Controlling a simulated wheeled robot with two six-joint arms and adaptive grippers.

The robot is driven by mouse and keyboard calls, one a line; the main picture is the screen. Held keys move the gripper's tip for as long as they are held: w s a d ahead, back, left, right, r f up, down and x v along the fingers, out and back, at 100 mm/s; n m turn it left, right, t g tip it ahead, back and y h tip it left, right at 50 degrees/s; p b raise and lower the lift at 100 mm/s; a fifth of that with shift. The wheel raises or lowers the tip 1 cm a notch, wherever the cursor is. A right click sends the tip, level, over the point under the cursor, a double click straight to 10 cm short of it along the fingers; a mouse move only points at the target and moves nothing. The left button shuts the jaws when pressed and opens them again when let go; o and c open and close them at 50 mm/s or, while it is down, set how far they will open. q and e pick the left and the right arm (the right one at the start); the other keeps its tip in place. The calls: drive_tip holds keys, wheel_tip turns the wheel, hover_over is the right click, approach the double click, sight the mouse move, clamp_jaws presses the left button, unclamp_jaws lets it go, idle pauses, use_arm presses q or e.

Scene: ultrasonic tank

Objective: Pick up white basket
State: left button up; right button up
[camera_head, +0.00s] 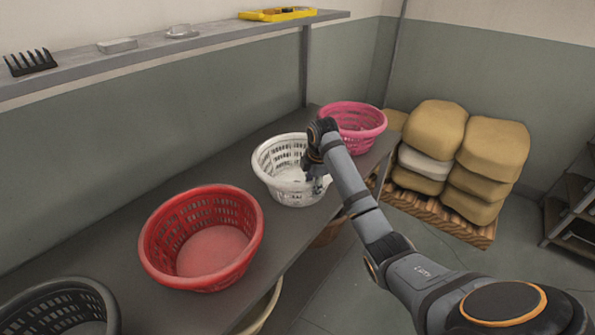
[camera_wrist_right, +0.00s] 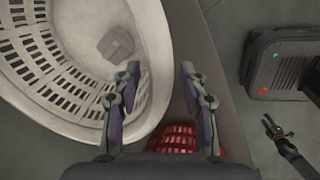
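The white basket (camera_head: 284,186) stands upright on the grey bench between the red and pink baskets. It also fills the left of the right wrist view (camera_wrist_right: 48,62). My right gripper (camera_head: 317,183) is at the basket's near right rim. In the right wrist view (camera_wrist_right: 160,88) its two fingers are apart, with the rim and wall between them. One finger is over the inside, the other outside. Contact with the wall cannot be told. My left gripper (camera_wrist_right: 275,126) appears small at the right of the right wrist view, its fingers apart and empty.
A red basket (camera_head: 160,262) and a black basket (camera_head: 98,297) stand nearer on the bench, and a pink basket (camera_head: 357,121) behind. A shelf (camera_head: 150,54) runs along the wall above. Stacked sacks (camera_head: 490,150) lie on a pallet at the right.

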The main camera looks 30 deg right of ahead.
clamp_jaws()
drive_tip(key=shift+r, duration=0.15)
